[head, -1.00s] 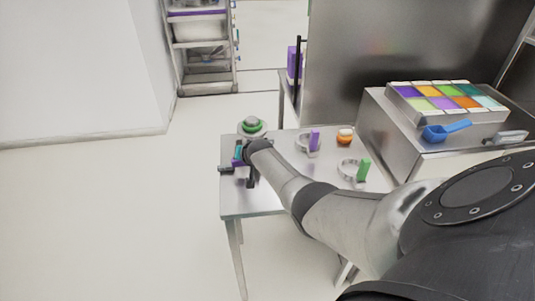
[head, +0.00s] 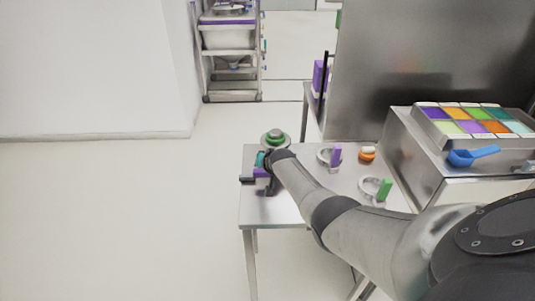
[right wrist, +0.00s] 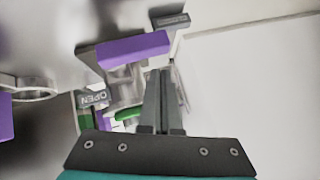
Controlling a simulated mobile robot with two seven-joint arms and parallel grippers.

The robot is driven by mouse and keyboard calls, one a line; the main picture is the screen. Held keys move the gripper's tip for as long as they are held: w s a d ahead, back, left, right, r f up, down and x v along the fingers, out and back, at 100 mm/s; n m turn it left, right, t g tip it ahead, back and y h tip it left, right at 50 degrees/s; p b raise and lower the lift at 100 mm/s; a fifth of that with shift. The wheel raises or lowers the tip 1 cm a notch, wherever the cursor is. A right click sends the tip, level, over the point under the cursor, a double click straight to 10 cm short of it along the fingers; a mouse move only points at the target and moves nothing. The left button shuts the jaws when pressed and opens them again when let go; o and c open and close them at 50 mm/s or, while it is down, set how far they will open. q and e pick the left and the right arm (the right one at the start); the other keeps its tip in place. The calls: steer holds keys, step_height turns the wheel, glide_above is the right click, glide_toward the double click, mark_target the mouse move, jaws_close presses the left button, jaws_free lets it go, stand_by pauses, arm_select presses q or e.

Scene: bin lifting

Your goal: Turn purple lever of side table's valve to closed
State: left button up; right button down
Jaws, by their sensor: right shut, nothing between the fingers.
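The valve with a purple lever (head: 261,173) is at the left edge of the side table (head: 285,213). In the right wrist view the purple lever (right wrist: 134,49) is a bar across the upper middle. An OPEN label (right wrist: 94,98) lies below it, and another dark label (right wrist: 171,21), too small to read, is above and to the right. My right gripper (right wrist: 164,75) is shut and empty, its fingertips just below and right of the lever; contact cannot be told. In the head view my right arm hides part of the valve. My left gripper is not in view.
On the table are a round green-and-grey object (head: 275,139), a ring with a purple tab (head: 336,156), a ring with a green tab (head: 383,189) and an orange-and-white item (head: 367,154). A steel counter (head: 420,160) stands right. Floor left of the table is clear.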

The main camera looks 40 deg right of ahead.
steer(key=s+a+r+p, duration=0.3)
steer(key=s+r+p, duration=0.3)
steer(key=r, duration=0.3)
steer(key=shift+a+p, duration=0.35)
steer(key=shift+a, duration=0.05)
stand_by(0.5)
